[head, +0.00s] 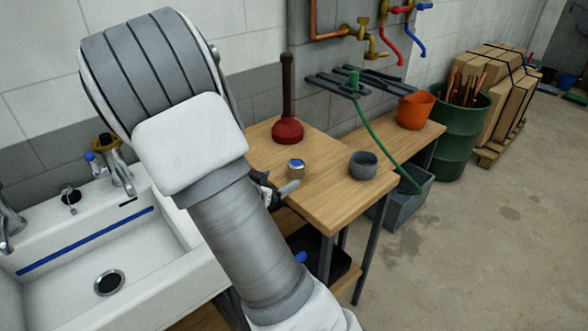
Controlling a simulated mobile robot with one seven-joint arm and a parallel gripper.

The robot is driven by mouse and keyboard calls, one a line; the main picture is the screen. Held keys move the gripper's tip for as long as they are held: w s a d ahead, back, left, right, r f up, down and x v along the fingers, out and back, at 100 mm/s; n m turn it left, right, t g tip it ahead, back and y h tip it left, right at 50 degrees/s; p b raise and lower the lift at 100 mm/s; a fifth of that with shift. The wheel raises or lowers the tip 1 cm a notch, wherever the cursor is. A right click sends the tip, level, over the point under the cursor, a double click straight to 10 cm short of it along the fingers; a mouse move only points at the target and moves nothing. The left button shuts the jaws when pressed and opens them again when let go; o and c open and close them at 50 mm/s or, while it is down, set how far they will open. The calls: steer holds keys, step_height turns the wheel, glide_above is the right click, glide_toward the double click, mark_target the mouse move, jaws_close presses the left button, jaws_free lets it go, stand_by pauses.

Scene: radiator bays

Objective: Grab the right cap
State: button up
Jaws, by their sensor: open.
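A small round cap-like piece (296,168) with a blue top and a metallic-tan side stands upright on the wooden bench top (325,205). I cannot tell for sure that it is the cap named in the task; no second one like it shows on the bench. My gripper (277,189) is open, just in front of and slightly left of this piece. My arm hides much of the gripper, and one pale finger points toward the right. No object shows between the fingers. I cannot tell the gripper's height above the bench.
A red plunger (288,130) stands behind the piece, and a grey cup (363,165) is to its right. An orange pot (415,110) and a dark rack (350,85) are farther back. The white sink (60,245) with taps (118,172) is left. Floor is open at right.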

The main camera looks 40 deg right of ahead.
mark_target(292, 170)
steer(key=b+x, duration=0.2)
steer(key=x, duration=0.6)
steer(key=shift+f, duration=0.2)
steer(key=b+x, duration=0.1)
steer(key=x, duration=0.1)
steer(key=b+x, duration=0.1)
steer(key=x, duration=0.2)
steer(key=shift+w+d, duration=0.1)
steer(key=shift+w, duration=0.35)
steer(key=c, duration=1.5)
